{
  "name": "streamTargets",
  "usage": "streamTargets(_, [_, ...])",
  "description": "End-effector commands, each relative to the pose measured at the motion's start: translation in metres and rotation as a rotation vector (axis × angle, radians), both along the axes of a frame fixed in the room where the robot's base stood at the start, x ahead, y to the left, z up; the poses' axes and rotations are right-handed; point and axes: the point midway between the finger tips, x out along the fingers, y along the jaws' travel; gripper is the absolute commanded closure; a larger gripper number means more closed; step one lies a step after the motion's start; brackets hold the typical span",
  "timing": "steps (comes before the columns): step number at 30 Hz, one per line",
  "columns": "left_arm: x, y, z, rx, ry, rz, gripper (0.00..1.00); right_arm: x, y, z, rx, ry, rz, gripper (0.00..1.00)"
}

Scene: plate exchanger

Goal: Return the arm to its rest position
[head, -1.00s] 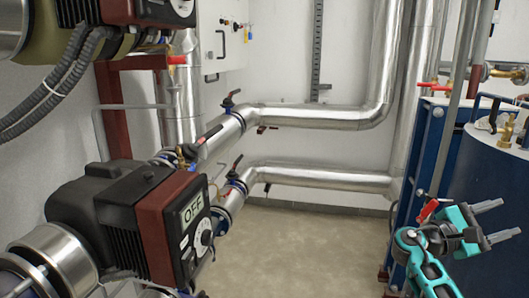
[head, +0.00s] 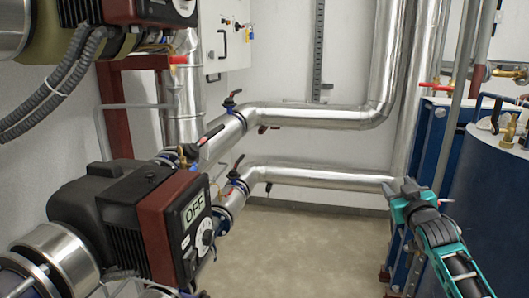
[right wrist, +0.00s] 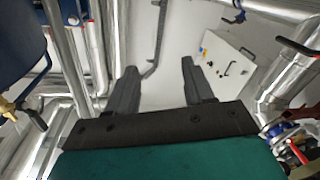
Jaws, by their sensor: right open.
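My right arm, teal and grey, comes in from the lower right in the head view. Its right gripper (head: 399,185) points up and away from me, in front of the lower pipes and left of the blue tank. In the right wrist view the two dark fingers (right wrist: 158,68) stand apart with nothing between them, against a pale wall and a white cabinet (right wrist: 226,66). My left gripper is not in view.
A black and red pump (head: 150,220) with an OFF display fills the lower left. Silver pipes (head: 315,116) run along the back wall. A blue tank (head: 490,185) and blue panel (head: 433,135) stand at right. Bare floor (head: 300,245) is in the middle.

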Motion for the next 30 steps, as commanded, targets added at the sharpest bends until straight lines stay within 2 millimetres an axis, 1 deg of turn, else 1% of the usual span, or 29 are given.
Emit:
streamTargets(1, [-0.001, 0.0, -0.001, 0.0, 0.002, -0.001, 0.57, -0.012, 0.011, -0.034, -0.007, 0.052, 0.013, 0.48])
streamTargets(5, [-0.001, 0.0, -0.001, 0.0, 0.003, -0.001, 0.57, -0.04, 0.033, -0.083, 0.003, 0.117, 0.048, 0.48])
streamTargets(6, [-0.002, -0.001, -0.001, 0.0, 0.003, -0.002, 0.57, -0.05, 0.04, -0.098, 0.008, 0.139, 0.058, 0.48])
streamTargets(8, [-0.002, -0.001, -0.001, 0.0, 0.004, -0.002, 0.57, -0.068, 0.052, -0.123, 0.018, 0.176, 0.076, 0.48])
streamTargets(9, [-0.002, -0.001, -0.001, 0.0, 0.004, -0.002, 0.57, -0.082, 0.06, -0.141, 0.026, 0.202, 0.089, 0.48])
streamTargets(11, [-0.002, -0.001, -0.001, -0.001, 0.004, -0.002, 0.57, -0.106, 0.073, -0.166, 0.041, 0.243, 0.106, 0.48])
streamTargets(12, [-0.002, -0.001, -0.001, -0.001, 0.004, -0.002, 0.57, -0.124, 0.082, -0.184, 0.054, 0.273, 0.119, 0.48])
streamTargets(14, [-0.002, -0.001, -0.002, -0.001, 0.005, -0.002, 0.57, -0.153, 0.095, -0.208, 0.074, 0.318, 0.136, 0.48])
streamTargets(15, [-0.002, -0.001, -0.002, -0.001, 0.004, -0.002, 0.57, -0.173, 0.104, -0.223, 0.089, 0.348, 0.146, 0.48])
streamTargets(17, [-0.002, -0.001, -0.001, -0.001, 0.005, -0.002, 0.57, -0.204, 0.117, -0.242, 0.113, 0.392, 0.161, 0.48])
streamTargets(18, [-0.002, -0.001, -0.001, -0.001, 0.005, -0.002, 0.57, -0.225, 0.125, -0.254, 0.13, 0.422, 0.169, 0.48])
streamTargets(20, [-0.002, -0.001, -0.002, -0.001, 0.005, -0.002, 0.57, -0.257, 0.136, -0.269, 0.156, 0.465, 0.179, 0.48])
streamTargets(21, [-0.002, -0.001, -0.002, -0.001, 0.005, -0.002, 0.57, -0.277, 0.142, -0.277, 0.172, 0.491, 0.184, 0.48])
streamTargets(24, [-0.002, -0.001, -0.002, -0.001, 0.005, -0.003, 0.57, -0.32, 0.155, -0.29, 0.21, 0.548, 0.19, 0.48])
streamTargets(27, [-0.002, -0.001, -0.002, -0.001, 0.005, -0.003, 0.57, -0.351, 0.164, -0.296, 0.238, 0.588, 0.191, 0.48])
streamTargets(30, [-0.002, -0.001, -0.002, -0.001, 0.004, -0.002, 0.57, -0.368, 0.168, -0.298, 0.254, 0.612, 0.191, 0.48])
